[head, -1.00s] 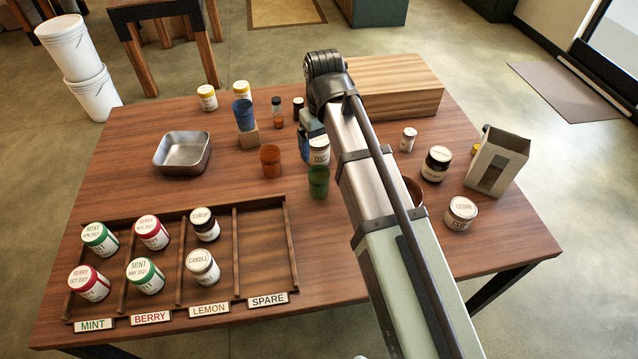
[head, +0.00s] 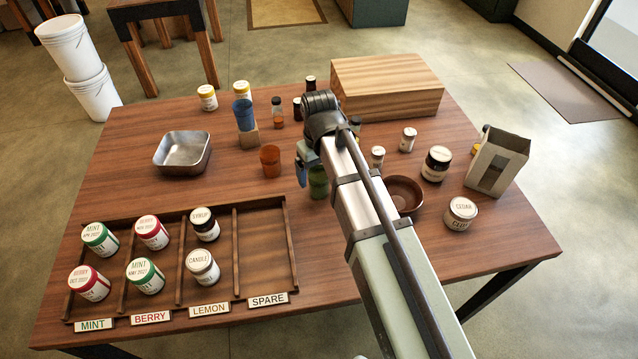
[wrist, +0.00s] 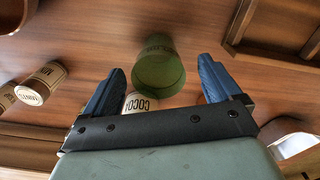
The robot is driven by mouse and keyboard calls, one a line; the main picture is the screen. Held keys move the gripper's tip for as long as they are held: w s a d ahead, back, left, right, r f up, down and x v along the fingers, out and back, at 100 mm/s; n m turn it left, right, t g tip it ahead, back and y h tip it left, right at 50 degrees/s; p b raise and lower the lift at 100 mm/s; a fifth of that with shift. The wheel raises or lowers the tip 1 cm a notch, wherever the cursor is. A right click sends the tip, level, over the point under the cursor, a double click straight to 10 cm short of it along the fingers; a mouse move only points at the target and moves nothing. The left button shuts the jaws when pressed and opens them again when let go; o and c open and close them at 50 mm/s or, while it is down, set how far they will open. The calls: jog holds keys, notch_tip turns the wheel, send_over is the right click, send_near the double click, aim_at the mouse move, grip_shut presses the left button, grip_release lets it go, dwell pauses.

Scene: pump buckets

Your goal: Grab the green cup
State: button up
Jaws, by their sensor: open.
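The green cup (head: 318,186) stands on the table right of the middle, partly hidden by my arm in the head view. In the wrist view the green cup (wrist: 158,66) shows just beyond and between the two blue fingertips. My gripper (wrist: 160,82) is open, with nothing between its fingers that I can see touching them. In the head view my gripper (head: 302,172) points down beside the cup, mostly hidden behind my wrist. A jar labelled COCO (wrist: 138,102) shows near the left finger in the wrist view.
An orange cup (head: 270,161) stands left of my gripper. A blue cup (head: 243,113) sits on a small wooden block. A brown bowl (head: 406,193) is right of my arm. The sorting tray (head: 265,205) lies in front, its spare section empty.

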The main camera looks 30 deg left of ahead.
jog(key=shift+w+a+f, duration=0.1)
jog(key=shift+w+f, duration=0.05)
jog(key=shift+f, duration=2.4)
jog(key=shift+c, duration=0.3)
jog(key=c, duration=1)
jog(key=shift+r, duration=0.1)
